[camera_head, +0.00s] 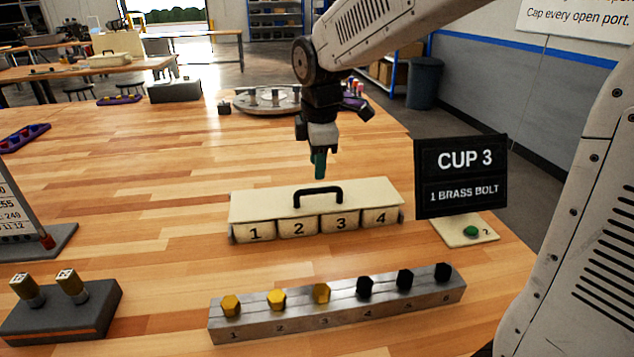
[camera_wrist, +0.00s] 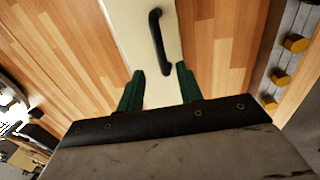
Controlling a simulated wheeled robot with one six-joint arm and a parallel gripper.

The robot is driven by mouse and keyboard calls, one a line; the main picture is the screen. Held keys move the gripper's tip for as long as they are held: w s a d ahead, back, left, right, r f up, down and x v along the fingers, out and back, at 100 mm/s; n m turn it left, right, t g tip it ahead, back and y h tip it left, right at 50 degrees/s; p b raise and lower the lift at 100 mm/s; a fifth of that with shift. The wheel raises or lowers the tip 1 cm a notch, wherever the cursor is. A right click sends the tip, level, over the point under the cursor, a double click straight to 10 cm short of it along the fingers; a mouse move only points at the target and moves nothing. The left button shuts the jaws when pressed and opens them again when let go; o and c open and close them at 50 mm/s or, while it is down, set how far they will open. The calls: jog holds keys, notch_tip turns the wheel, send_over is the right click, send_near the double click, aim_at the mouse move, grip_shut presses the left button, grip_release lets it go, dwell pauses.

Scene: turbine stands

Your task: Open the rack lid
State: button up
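The rack (camera_head: 315,230) is a long cream box with front compartments numbered 1 to 4. Its cream lid (camera_head: 265,202) lies flat on top, closed, with a black arched handle (camera_head: 318,190) at the middle. My gripper (camera_head: 319,168) hangs just above the handle and points down. In the wrist view, its two green fingers (camera_wrist: 160,85) are spread apart with nothing between them but the lid surface (camera_wrist: 140,25) below. The handle (camera_wrist: 158,40) shows ahead of the fingers, towards the top of that view, not between them.
A metal bar (camera_head: 335,312) with several yellow and black bolts stands in front of the rack. A black sign (camera_head: 461,176) reading "CUP 3, 1 BRASS BOLT" stands at the right. A dark block (camera_head: 62,310) with two brass pieces is at front left.

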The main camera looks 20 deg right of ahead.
aim_at(317, 189)
jog(key=f, duration=0.4)
jog(key=w+f, duration=0.1)
jog(key=f, duration=0.1)
jog(key=shift+d+f, duration=0.15)
jog(key=shift+d, duration=0.05)
jog(key=shift+c, duration=0.4)
jog(key=shift+w, duration=0.1)
grip_shut()
